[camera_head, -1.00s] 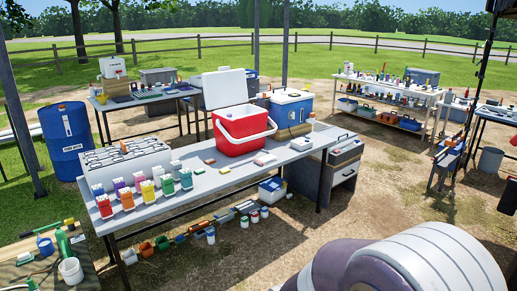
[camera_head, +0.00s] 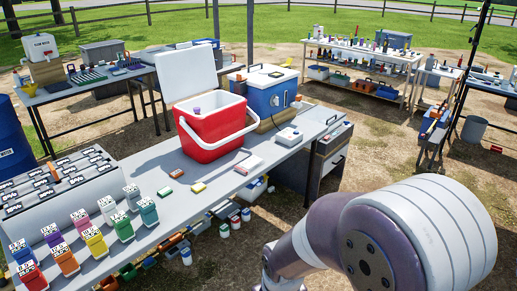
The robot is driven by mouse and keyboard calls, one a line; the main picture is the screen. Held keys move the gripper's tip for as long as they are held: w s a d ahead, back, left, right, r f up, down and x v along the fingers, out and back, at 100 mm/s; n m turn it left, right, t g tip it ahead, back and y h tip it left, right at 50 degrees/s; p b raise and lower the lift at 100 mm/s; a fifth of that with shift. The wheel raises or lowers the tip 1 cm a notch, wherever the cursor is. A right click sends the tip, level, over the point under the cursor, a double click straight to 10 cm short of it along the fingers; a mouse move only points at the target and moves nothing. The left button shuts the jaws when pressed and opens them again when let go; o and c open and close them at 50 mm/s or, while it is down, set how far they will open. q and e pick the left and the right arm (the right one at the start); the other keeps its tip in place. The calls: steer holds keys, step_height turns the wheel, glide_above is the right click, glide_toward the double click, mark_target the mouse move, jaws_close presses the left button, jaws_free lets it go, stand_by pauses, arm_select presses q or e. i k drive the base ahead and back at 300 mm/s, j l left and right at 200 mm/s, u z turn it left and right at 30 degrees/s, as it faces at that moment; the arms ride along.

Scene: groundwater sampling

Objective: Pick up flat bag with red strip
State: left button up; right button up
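A small flat whitish item with a pinkish-red part (camera_head: 248,164) lies on the grey table (camera_head: 222,200), just in front of the red cooler (camera_head: 212,130). It may be the flat bag with the red strip, but it is too small to be sure. Nothing touches it. My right arm's purple and white links fill the lower right, well in front of the table. Neither gripper is in view.
The red cooler is open, its white handle hanging toward the right. A blue cooler (camera_head: 268,90) and a white box (camera_head: 289,135) stand beyond the item. Several coloured bottles (camera_head: 95,242) line the left front.

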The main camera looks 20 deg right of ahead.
mark_target(247, 166)
steer(key=i+l, duration=0.15)
steer(key=l, duration=0.2)
steer(key=i+l, duration=0.15)
steer(key=l, duration=0.25)
steer(key=i+l+z, duration=0.1)
steer(key=l, duration=0.25)
steer(key=i+l, duration=0.2)
steer(key=l, duration=0.2)
steer(key=i+l, duration=0.15)
steer(key=l, duration=0.2)
steer(key=i+j+u, duration=0.45)
steer(key=i+j, duration=0.15)
